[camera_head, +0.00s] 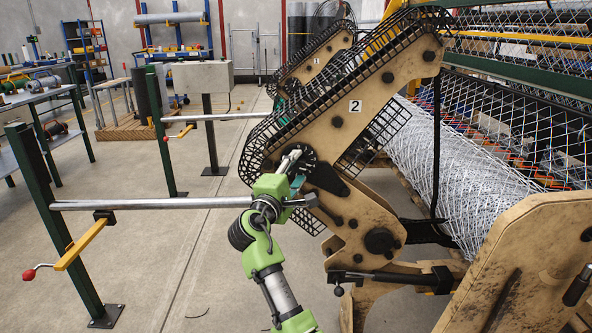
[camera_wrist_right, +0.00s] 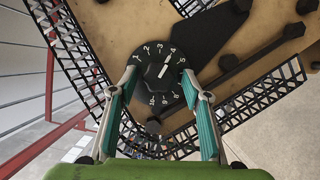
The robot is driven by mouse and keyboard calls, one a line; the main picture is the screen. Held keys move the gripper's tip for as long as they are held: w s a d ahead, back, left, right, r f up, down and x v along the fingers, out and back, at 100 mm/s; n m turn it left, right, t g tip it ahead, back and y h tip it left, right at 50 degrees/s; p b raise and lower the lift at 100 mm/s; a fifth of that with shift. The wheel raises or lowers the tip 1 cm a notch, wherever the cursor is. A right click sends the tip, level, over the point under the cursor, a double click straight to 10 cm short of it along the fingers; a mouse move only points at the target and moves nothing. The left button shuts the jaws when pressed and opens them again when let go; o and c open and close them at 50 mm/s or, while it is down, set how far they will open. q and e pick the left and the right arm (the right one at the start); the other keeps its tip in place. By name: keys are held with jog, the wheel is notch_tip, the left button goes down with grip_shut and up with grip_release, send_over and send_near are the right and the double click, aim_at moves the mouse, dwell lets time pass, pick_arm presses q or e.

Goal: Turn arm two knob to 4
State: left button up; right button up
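Arm two is the tan plate arm marked "2" (camera_head: 355,106) in the head view. In the right wrist view its knob (camera_wrist_right: 156,73) is a round black dial with white numbers around its rim. The white mark on the knob points up and slightly right, close to the 4. My right gripper (camera_wrist_right: 159,76) is open, with one teal-padded finger at each side of the dial. I cannot tell whether the fingers touch it. In the head view my right gripper (camera_head: 297,172) is at the lower end of arm two and partly hides the dial. My left gripper is out of view.
Black mesh guards (camera_head: 262,135) edge arm two. A similar arm marked "1" (camera_head: 316,61) stands behind it. A silver bar on a green post (camera_head: 150,203) lies left of my gripper. The wire mesh roll (camera_head: 455,185) is at right. Open floor lies at lower left.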

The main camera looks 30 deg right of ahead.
jog(key=shift+a, duration=0.1)
jog(key=v, duration=0.7)
jog(key=shift+s, duration=0.2)
jog(key=shift+a, duration=0.15)
